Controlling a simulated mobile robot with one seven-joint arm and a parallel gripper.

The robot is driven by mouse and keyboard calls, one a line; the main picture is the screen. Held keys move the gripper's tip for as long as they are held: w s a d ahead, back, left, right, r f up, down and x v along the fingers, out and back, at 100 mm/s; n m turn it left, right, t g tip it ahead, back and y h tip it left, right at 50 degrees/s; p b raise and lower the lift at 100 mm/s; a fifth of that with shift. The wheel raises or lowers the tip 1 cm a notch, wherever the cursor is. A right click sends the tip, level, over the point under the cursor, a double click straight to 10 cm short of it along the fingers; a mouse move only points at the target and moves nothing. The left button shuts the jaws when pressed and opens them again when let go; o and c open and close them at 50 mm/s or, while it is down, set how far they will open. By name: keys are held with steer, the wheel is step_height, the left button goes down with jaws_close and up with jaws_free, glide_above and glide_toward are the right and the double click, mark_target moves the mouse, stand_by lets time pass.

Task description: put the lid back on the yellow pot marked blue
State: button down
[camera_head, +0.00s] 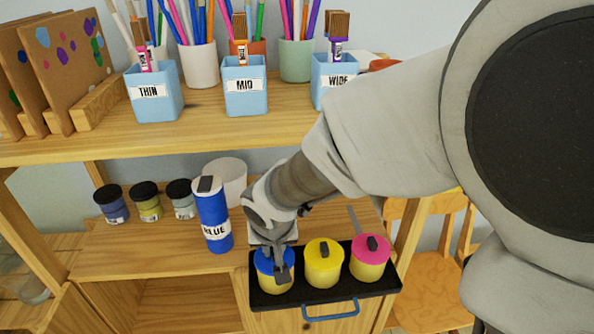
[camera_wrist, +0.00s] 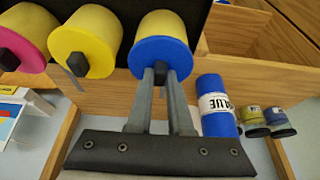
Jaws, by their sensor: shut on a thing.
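The yellow pot (camera_head: 279,287) stands at the left end of a black tray, partly hidden by my gripper. Its blue lid (camera_head: 263,264) is over its mouth. In the wrist view the blue lid (camera_wrist: 143,55) covers the end of the yellow pot (camera_wrist: 163,24), with no clear gap; I cannot tell if it is fully seated. My gripper (camera_head: 280,272) is over the lid, shut on its dark knob. The fingertips (camera_wrist: 161,74) also show at the knob in the wrist view. A blue bottle marked BLUE (camera_head: 211,208) stands upright to the left.
Pots with a yellow lid (camera_head: 323,250) and a pink lid (camera_head: 370,246) stand close on the right on the black tray (camera_head: 345,291). Several small dark-lidded jars (camera_head: 147,204) stand left. The upper shelf (camera_head: 215,124) holds blue brush cups above my gripper.

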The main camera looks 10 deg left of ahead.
steer(key=shift+c, duration=1.4)
jaws_free()
steer(key=shift+r+p, duration=2.4)
steer(key=shift+r, duration=1.15)
jaws_close()
